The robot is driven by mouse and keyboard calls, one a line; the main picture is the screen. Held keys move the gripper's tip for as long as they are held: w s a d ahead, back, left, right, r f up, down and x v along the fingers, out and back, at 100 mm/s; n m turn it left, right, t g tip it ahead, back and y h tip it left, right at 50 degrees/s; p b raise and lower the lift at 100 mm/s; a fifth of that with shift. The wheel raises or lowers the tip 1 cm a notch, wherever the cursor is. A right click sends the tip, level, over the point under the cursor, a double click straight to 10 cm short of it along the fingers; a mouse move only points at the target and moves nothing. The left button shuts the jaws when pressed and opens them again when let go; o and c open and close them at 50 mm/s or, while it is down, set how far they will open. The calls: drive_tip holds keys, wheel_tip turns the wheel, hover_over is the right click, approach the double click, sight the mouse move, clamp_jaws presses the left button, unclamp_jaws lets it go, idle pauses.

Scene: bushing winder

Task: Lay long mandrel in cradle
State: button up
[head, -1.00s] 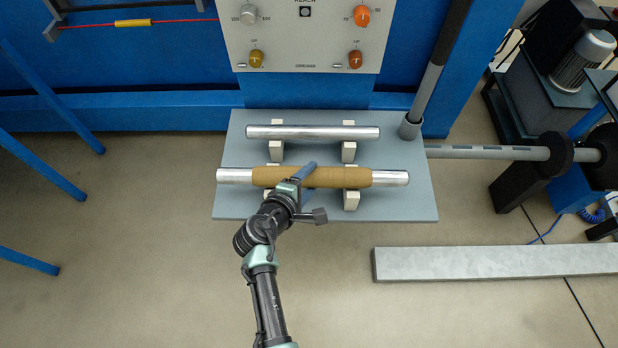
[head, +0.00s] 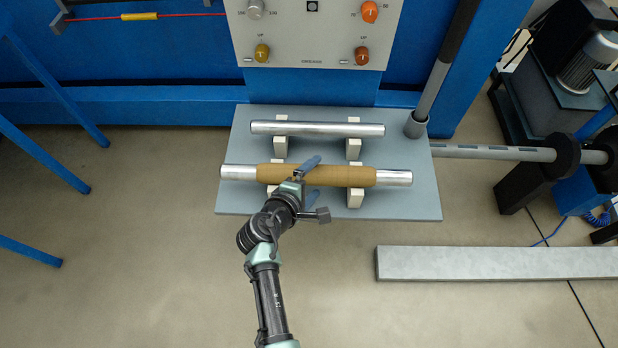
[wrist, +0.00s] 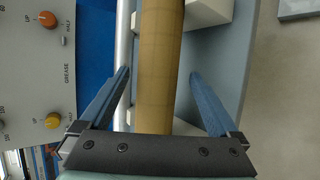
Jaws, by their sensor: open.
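The long mandrel (head: 399,177) is a silver bar with a tan wrapped middle (head: 340,176). It lies across the front pair of white cradle blocks (head: 355,198) on a grey shelf. The tan part also shows in the wrist view (wrist: 158,70). My gripper (head: 311,178) is at the mandrel's left-centre in the head view. Its blue fingers (wrist: 160,75) are spread, one on each side of the tan wrap, with gaps between. A plain silver bar (head: 320,129) rests on the rear white blocks (head: 280,146).
The grey shelf (head: 420,205) stands before a blue machine with a knob panel (head: 310,50). A slanted grey and black post (head: 430,95) rises at the shelf's right rear. A horizontal grey shaft (head: 480,152) lies to the right. A pale slab (head: 480,262) is at front right.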

drive_tip(key=p+v, duration=0.3)
drive_tip(key=v, duration=1)
drive_tip(key=shift+w+r+p, duration=0.2)
drive_tip(key=shift+p, duration=0.15)
drive_tip(key=w+d+r+m+t+y, duration=0.1)
drive_tip(key=w+r+m+t, duration=0.25)
drive_tip(key=r, duration=0.85)
drive_tip(key=w+r+m+t+y, duration=0.1)
drive_tip(key=w+r+m+t, duration=0.2)
drive_tip(key=r, duration=0.9)
drive_tip(key=w+d+r+m+t+y, duration=0.1)
drive_tip(key=w+r+m, duration=0.35)
drive_tip(key=r, duration=0.75)
drive_tip(key=s+d+r+m+t+y+p, duration=0.1)
drive_tip(key=s+r+m+t, duration=0.3)
drive_tip(key=r, duration=0.7)
drive_tip(key=s+d+r+n+t+y+p, duration=0.1)
drive_tip(key=s+d+r+t, duration=0.1)
drive_tip(key=s+r, duration=0.65)
drive_tip(key=s+d+r+m+t+p, duration=0.15)
drive_tip(key=r+t, duration=0.25)
drive_tip(key=r, duration=0.9)
wheel_tip(320, 180, up, 17)
drive_tip(key=p, duration=1.6)
drive_tip(key=shift+s+a+f+g, duration=0.15)
drive_tip(key=shift+a+g, duration=0.2)
drive_tip(key=shift+a, duration=0.05)
